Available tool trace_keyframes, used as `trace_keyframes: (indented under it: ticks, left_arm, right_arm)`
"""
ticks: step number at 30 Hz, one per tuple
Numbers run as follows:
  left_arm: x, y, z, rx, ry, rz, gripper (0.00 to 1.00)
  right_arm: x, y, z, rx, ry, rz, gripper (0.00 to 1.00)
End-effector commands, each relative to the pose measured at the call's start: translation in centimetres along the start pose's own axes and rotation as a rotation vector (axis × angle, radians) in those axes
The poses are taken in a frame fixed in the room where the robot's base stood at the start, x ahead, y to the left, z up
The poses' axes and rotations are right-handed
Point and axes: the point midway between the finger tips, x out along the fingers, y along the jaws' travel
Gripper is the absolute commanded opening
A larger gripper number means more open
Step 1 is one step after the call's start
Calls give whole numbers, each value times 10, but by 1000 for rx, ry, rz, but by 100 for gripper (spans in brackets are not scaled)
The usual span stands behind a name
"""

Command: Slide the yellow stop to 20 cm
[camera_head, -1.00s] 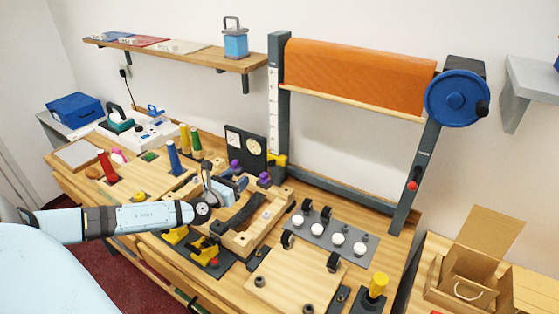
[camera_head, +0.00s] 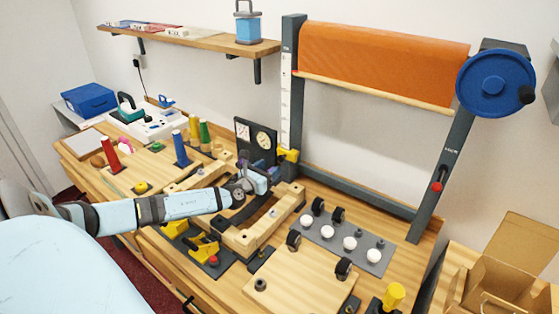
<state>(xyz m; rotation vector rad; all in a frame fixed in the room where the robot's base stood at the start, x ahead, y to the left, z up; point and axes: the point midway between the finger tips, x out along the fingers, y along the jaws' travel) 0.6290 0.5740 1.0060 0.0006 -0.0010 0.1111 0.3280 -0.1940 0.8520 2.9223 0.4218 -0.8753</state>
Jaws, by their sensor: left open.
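The yellow stop (camera_head: 289,155) sits low on the left upright of the dark frame, at the lower end of a white scale strip (camera_head: 286,105). The marks on the scale are too small to read. My left gripper (camera_head: 270,175) is open, below and slightly left of the stop, and looks apart from it. Its fingers are small and partly blend with the parts behind them. My right gripper is not in view.
An orange cloth (camera_head: 385,60) hangs across the frame, with a blue wheel (camera_head: 495,83) at its right. A black gauge panel (camera_head: 255,140) stands just left of the stop. A wooden fixture (camera_head: 265,225) lies below my gripper.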

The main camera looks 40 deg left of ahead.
Motion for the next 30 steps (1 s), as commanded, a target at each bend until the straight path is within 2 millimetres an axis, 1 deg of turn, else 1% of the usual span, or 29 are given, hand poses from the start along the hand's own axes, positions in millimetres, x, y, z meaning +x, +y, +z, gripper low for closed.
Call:
trace_keyframes:
  ticks: [1, 3, 6, 10, 15, 23, 24, 26, 27, 29, 30]
  left_arm:
    - [11, -1, 2, -3, -2, 1, 54]
    - [24, 0, 2, 0, -3, 1, 54]
    - [39, -1, 1, -1, -1, 0, 54]
    - [53, -1, 0, -2, -1, 0, 54]
    - [62, 0, 0, 0, 0, -1, 54]
    - [63, 0, 0, 0, 1, -1, 54]
    - [63, 0, 0, 0, 1, -1, 49]
    - [63, 0, 0, 0, 1, -1, 36]
    - [63, 0, 0, 0, 1, -1, 26]
    - [63, 0, 0, 0, 1, -1, 13]
    - [63, 0, 0, 0, 1, -1, 3]
  right_arm:
    - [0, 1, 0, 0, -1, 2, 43]
    - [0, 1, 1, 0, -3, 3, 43]
    - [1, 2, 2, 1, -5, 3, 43]
    - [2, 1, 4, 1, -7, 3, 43]
    - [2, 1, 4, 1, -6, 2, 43]
    - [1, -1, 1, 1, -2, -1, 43]
    - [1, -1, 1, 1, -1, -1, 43]
    - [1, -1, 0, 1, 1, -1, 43]
    - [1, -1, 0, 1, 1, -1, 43]
    - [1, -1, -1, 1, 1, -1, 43]
    - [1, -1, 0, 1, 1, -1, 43]
